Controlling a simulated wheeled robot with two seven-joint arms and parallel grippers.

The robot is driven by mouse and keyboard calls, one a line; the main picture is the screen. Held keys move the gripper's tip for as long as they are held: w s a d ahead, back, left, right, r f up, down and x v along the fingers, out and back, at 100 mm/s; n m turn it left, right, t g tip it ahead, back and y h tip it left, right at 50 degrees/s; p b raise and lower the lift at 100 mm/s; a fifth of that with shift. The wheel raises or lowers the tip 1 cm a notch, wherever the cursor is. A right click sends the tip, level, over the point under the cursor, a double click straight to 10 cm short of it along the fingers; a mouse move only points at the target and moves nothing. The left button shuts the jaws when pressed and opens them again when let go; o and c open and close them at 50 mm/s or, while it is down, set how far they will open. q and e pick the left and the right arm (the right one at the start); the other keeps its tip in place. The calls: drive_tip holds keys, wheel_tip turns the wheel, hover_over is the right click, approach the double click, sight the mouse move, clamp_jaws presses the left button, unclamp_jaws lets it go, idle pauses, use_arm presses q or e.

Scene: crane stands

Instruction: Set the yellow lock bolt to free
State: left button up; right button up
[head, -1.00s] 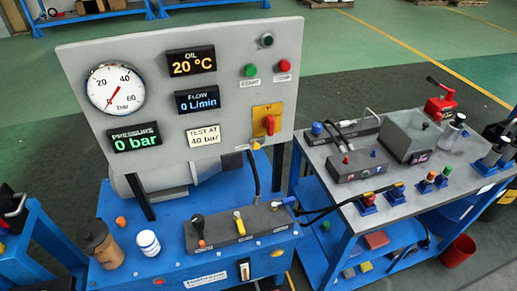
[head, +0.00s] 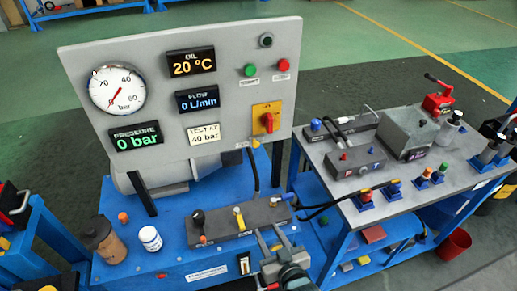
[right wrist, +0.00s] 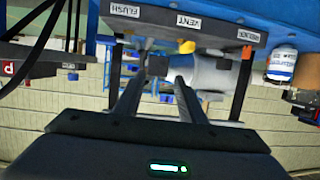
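A yellow lever (head: 239,219) stands up from the middle of the dark valve block (head: 220,231) on the blue bench. A small yellow knob (head: 256,143) sits at the lower edge of the grey panel, beside a small label. I cannot tell which one is the lock bolt, and I cannot read its setting. My right gripper (head: 275,239) is open and empty at the right front of the block, apart from both. In the right wrist view its two fingers (right wrist: 153,90) are spread near the block, with a yellow part (right wrist: 187,47) beyond them. My left gripper is not in view.
A black lever (head: 198,218) stands left of the yellow one, with a blue fitting (head: 282,198) at the block's right end. A white bottle (head: 150,239) and brown container (head: 103,240) stand to the left. The red rotary switch (head: 269,122) is above on the panel.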

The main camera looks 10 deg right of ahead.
sight(256, 146)
wheel_tip(256, 146, up, 18)
drive_tip(key=d+t, duration=0.2)
drive_tip(key=t, duration=0.1)
drive_tip(key=shift+w+m+t, duration=0.2)
drive_tip(key=shift+m+t, duration=0.1)
drive_tip(key=shift+d+r, duration=0.1)
drive_tip(key=w+p, duration=0.1)
drive_tip(key=w, duration=0.4)
drive_tip(key=w+a+p, duration=0.1)
drive_tip(key=w+p, duration=0.1)
drive_tip(key=w, duration=0.3)
drive_tip(key=w+p, duration=0.2)
drive_tip(key=w, duration=0.4)
drive_tip(key=shift+w+a, duration=0.1)
drive_tip(key=shift+a, duration=0.05)
drive_tip(key=shift+w, duration=0.6)
clamp_jaws()
